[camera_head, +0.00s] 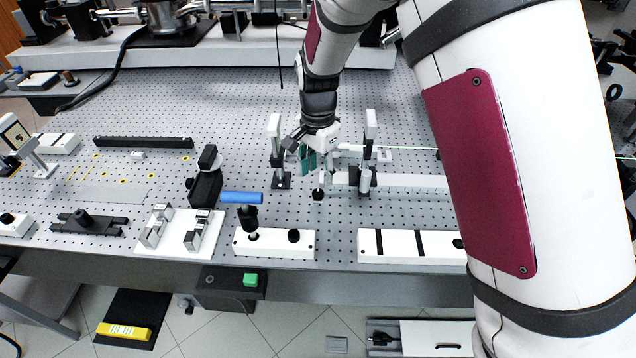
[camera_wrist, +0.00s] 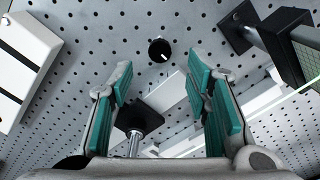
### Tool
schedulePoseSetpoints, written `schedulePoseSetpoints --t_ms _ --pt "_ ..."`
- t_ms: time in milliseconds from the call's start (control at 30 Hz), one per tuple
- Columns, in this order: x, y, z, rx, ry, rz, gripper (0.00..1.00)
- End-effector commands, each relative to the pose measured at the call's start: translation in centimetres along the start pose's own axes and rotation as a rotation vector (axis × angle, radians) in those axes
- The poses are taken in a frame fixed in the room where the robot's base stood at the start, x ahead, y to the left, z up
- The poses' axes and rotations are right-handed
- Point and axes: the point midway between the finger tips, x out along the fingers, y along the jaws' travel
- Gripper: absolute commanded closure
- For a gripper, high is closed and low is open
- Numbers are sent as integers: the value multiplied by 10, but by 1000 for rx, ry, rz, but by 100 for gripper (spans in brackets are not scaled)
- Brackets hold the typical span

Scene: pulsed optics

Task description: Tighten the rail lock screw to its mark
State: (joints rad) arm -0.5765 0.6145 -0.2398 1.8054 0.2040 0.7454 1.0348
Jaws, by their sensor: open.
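My gripper (camera_head: 320,168) points down over the perforated optical table, and its teal-padded fingers are apart with nothing between them. It also shows in the wrist view (camera_wrist: 158,68). A small round black knob (camera_wrist: 160,50) with a short white mark lies just beyond the fingertips in the wrist view; it looks like the rail lock screw. In the head view the knob (camera_head: 318,194) is just below the fingers, apart from them. A white rail (camera_head: 410,180) runs right from near it. I cannot make out a target mark.
Upright posts stand left (camera_head: 281,165) and right (camera_head: 370,150) of my gripper, close to it. In front are a white block with black knobs (camera_head: 274,246), a slotted white block (camera_head: 400,247) and a blue-handled tool (camera_head: 241,197). A green beam crosses behind on the right.

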Motion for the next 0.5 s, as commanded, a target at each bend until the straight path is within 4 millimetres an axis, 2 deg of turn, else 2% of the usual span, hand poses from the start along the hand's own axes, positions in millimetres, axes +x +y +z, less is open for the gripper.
schedulePoseSetpoints --t_ms 33,200,333,500 --pt "-12 -1 0 0 2 -5 56" --pt "-41 0 0 -1 1 -3 56" --pt "-55 -1 0 0 0 -2 56" --pt "-62 0 0 1 1 -1 56"
